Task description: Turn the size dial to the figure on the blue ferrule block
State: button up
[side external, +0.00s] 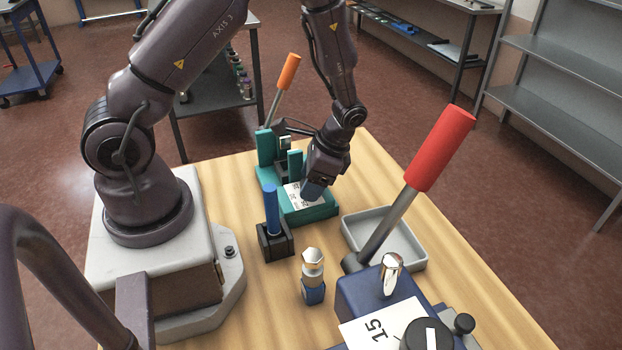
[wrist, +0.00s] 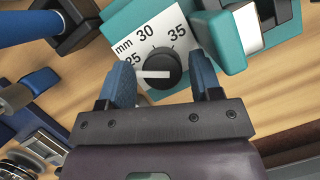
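The size dial (wrist: 163,70) is a round black knob with a white line on a white plate (wrist: 150,32) marked mm, 30, 35 and a partly covered 25. The line lies roughly level in the wrist view, its longer end pointing left, near the 25 side. The plate sits on a teal base (side external: 318,213). My gripper (wrist: 160,72) is open, its blue fingers on either side of the dial; I cannot tell whether they touch it. The blue ferrule block (side external: 313,293) stands upright with a metal fitting on top; I cannot read a figure on it.
A blue-handled tool in a black holder (side external: 275,243) stands close left of the teal base. A grey tray (side external: 420,262) lies to the right. A navy press (side external: 365,292) with a red lever (side external: 440,148) and a plate marked 15 is in front. An orange lever (side external: 288,72) rises behind.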

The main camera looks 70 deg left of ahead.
jog(key=shift+a, duration=0.15)
jog(key=m+t+y, duration=0.1)
jog(key=m, duration=0.3)
jog(key=m+t+y, duration=0.1)
jog(key=m, duration=0.2)
jog(key=m+t+y, duration=0.1)
jog(key=m, duration=0.3)
jog(key=shift+s+d+m, duration=0.15)
jog(key=shift+d+m, duration=0.05)
jog(key=shift+m, duration=0.1)
jog(key=s+v, duration=0.1)
jog(key=v, duration=1.2)
jog(key=s+d+r+n+t+h, duration=0.2)
jog(key=s+r+n+t, duration=0.1)
jog(key=r+n, duration=0.5)
jog(key=s+d+r+n+t+h, duration=0.2)
jog(key=s+r+n+t, duration=0.1)
jog(key=s+r+n, duration=0.2)
jog(key=shift+s+r+n+h, duration=0.2)
jog(key=shift+r+n+h, duration=0.2)
jog(key=shift+r+n, duration=1)
